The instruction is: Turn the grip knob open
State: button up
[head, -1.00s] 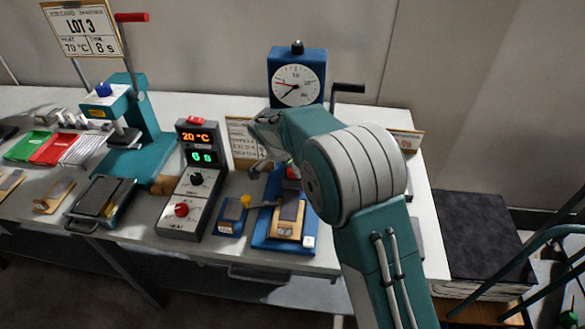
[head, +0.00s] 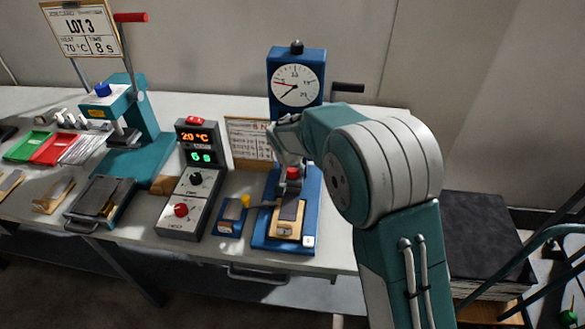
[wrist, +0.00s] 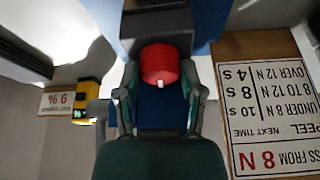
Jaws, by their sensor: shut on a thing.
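The red grip knob (head: 292,173) is on the blue dial tester (head: 308,205), above its base. It also shows in the wrist view (wrist: 160,66), with a small white mark at its edge. My gripper (head: 291,162) reaches down to the knob from above. In the wrist view my gripper (wrist: 160,80) has one finger on each side of the knob and is shut on it. A wooden plate with a dark strip (head: 289,215) lies on the tester's base below the knob.
A grey heat control box (head: 189,190) with lit digits and two knobs stands to the left. A small blue block with a yellow knob (head: 231,216) sits between. A printed card (head: 248,143) stands behind, close to my gripper. A black crank (head: 347,87) sticks out right of the dial.

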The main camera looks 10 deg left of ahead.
jog(key=n+y, duration=0.2)
jog(key=n, duration=0.3)
jog(key=shift+f, duration=0.1)
jog(key=shift+n+g+y, duration=0.6)
jog(key=shift+n+g, duration=0.2)
jog(key=shift+n, duration=1.5)
jog(key=shift+d, duration=0.1)
jog(key=o, duration=1.2)
jog(key=shift+c, duration=0.2)
jog(key=v, duration=1.1)
jog(key=shift+r, duration=0.4)
jog(key=shift+d, duration=0.1)
